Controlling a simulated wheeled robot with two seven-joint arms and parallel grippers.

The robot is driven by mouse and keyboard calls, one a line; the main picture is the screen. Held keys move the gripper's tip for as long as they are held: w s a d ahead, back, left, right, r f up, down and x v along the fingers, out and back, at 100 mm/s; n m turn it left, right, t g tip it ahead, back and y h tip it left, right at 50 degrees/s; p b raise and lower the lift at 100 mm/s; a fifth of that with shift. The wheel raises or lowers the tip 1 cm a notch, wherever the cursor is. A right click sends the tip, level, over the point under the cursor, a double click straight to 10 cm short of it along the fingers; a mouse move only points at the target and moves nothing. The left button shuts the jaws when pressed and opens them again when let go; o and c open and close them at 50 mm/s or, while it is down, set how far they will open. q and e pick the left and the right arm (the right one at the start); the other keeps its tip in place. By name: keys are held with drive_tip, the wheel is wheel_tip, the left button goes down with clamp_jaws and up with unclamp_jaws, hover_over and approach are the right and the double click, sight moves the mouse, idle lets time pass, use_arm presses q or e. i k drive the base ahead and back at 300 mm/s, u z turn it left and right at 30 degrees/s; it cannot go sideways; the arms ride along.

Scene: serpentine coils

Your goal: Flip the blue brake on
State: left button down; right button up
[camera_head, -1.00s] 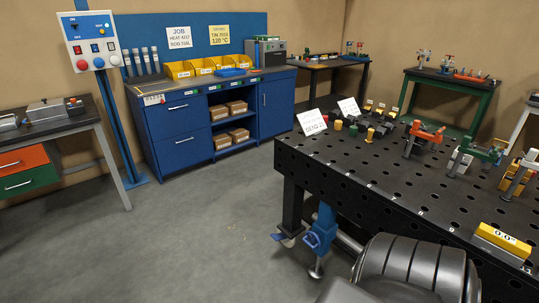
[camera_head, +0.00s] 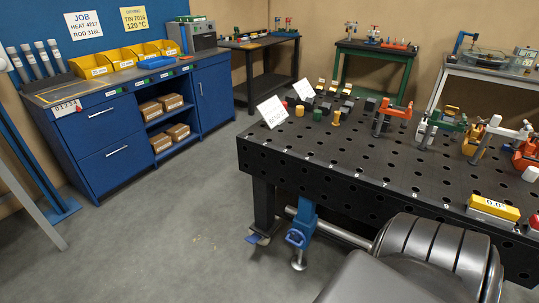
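A small blue pedal (camera_head: 257,239) sits low at the foot of the black table's near leg, close to the floor. It looks like a caster brake, but it is too small to tell whether it is up or down. Beside it is a blue bracket (camera_head: 303,224) with a round blue knob or ring and a grey foot below, on the table's near corner. Neither of my grippers shows.
The black perforated table (camera_head: 330,165) carries several clamps, a white card (camera_head: 272,111) and a yellow level (camera_head: 494,207). A blue cabinet (camera_head: 110,140) stands at the back left. The grey floor (camera_head: 170,250) in front of the pedal is clear.

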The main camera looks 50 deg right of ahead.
sight(254, 238)
drive_tip(key=z, duration=0.9)
drive_tip(key=i, duration=1.15)
drive_tip(key=z, duration=1)
